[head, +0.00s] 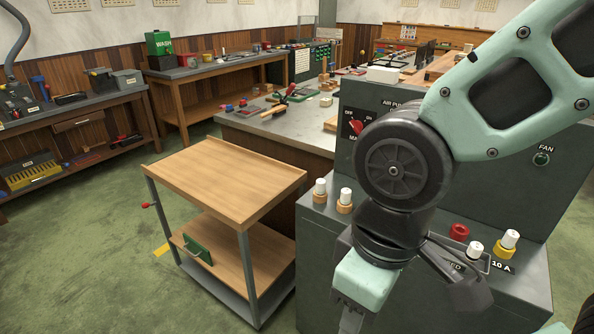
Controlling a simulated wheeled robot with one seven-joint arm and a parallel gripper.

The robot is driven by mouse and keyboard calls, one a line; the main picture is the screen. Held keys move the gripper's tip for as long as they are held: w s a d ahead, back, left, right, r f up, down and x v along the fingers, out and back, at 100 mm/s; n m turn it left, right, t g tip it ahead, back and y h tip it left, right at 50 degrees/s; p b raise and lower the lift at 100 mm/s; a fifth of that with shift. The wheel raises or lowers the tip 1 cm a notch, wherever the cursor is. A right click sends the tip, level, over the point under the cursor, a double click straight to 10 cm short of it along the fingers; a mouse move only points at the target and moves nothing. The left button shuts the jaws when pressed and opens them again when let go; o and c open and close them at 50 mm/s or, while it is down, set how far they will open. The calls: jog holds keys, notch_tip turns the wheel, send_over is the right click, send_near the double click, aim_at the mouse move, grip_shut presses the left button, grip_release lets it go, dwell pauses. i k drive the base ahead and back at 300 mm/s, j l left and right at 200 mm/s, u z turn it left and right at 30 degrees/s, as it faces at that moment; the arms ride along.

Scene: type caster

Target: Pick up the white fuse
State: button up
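Several white-topped fuses stand on the grey machine's ledge. At its left are one white fuse (320,186) and another white fuse (345,196), each on a tan base. At the right, a white fuse (475,248) stands partly behind my arm's end, beside a white fuse (510,238) on a yellow base near the "10 A" label. My gripper (351,317) hangs over the ledge between the left and right fuses, pointing down. Its fingertips are cut off or hidden, so I cannot tell whether it is open or holds anything.
A red round part (459,232) sits on the ledge behind the right fuses. The machine's upright panel (520,170) rises behind the ledge. A wooden-topped cart (225,180) stands to the left, and a cluttered workbench (275,133) lies behind. Green floor is free at left.

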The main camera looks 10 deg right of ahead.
aim_at(345, 197)
jog(key=z, duration=0.25)
jog(key=i+j+u, duration=0.1)
jog(key=i+u, duration=0.2)
jog(key=i, duration=0.15)
jog(key=i+u, duration=0.3)
jog(key=i, duration=0.15)
